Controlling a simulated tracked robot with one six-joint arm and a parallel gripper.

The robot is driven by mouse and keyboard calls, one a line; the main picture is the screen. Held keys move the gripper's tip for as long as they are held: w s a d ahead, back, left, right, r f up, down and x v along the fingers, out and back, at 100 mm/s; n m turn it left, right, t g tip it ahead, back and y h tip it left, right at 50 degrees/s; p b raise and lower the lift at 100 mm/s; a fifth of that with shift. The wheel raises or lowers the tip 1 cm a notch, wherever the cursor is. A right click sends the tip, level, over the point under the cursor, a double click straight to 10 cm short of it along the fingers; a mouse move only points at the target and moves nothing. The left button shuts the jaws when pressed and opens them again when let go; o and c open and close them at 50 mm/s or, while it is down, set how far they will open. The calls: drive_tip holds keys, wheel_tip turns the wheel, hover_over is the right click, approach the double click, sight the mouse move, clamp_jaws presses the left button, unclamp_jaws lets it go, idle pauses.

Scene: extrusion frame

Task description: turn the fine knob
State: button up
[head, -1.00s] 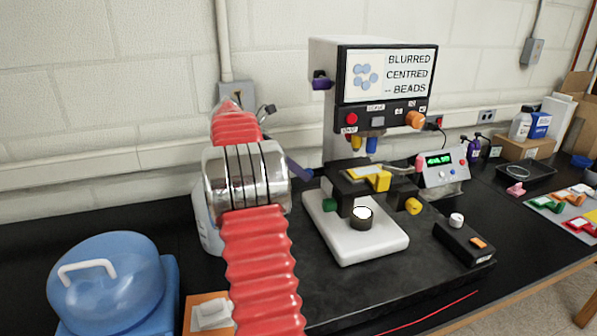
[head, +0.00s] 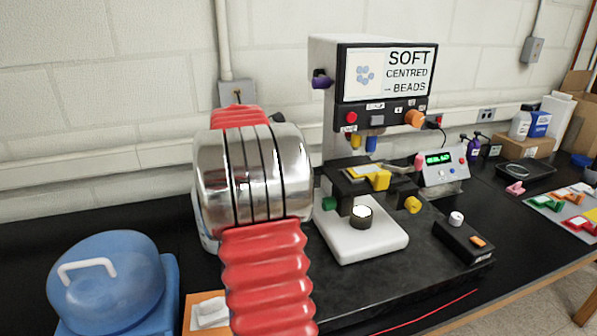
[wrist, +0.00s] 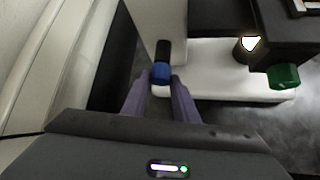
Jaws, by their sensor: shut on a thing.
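In the wrist view, my gripper (wrist: 160,82) has its two purple fingers on either side of a small blue knob (wrist: 160,72) and is shut on it. The knob sits on a dark collar on the side of the white microscope column (wrist: 143,20). In the head view my arm hides the knob and my fingers. The microscope's screen (head: 390,73) there reads "SOFT CENTRED BEADS". Its white base (head: 362,243) stands on a dark slab.
A green knob (head: 329,203) and a yellow knob (head: 412,205) flank the stage. An orange knob (head: 415,118) and a purple knob (head: 322,79) are higher up. A box with a green display (head: 443,165) stands at right.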

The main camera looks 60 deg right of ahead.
drive_tip(key=o, duration=1.1)
drive_tip(key=shift+c, duration=0.2)
drive_tip(key=v, duration=1.3)
drive_tip(key=shift+w+a+r, duration=0.15)
drive_tip(key=shift+a+r, duration=0.05)
drive_tip(key=shift+a, duration=0.05)
idle(0.4)
